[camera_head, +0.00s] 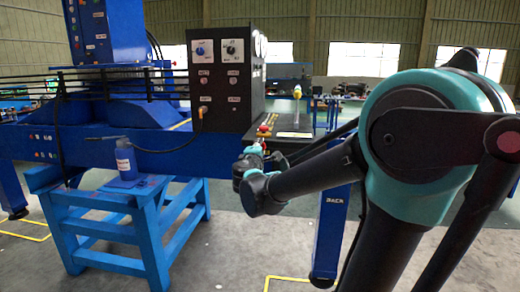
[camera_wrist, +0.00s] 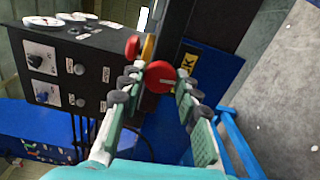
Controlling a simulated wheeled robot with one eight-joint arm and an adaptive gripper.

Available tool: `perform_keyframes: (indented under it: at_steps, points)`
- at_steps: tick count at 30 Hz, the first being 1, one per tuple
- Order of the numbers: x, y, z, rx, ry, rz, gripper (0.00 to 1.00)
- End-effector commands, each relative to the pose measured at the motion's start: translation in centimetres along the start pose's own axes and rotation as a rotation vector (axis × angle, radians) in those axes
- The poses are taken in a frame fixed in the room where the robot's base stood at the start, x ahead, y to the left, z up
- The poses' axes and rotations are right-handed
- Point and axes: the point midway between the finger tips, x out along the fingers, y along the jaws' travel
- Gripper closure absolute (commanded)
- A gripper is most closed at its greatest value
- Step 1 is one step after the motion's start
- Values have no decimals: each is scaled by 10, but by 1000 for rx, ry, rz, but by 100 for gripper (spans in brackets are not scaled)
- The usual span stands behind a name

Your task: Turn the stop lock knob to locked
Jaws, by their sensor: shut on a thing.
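In the wrist view a round red knob (camera_wrist: 160,77) with a pale mark on its face sits between the fingertips of my gripper (camera_wrist: 156,84). The fingers, with green and dark pads, are closed on its sides. I take it for the stop lock knob. Which position it points to cannot be read. In the head view my gripper (camera_head: 252,157) is at the console's front edge, below a small red knob (camera_head: 263,129); the grip itself is too small to make out there.
Another red knob (camera_wrist: 132,46) with a yellow part beside it stands close to the left finger. A black control box (camera_head: 227,80) with dials and buttons is left of the gripper. A blue stand (camera_head: 120,225) carries a blue bottle (camera_head: 126,160). Open floor lies to the right.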

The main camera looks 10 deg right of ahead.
Motion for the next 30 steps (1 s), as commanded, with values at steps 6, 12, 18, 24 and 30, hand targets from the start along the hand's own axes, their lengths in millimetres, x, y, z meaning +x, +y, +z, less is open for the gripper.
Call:
perform_keyframes:
  at_steps: [6, 12, 18, 24, 30]
  points:
    - [0, -1, 1, 68, -1, -1, 97]
    - [0, -1, 1, 91, -1, -1, 97]
    - [0, -1, 1, 92, -1, -1, 97]
    - [0, -1, 1, 92, -1, -1, 62]
    - [0, 0, 0, 91, -1, -1, 47]
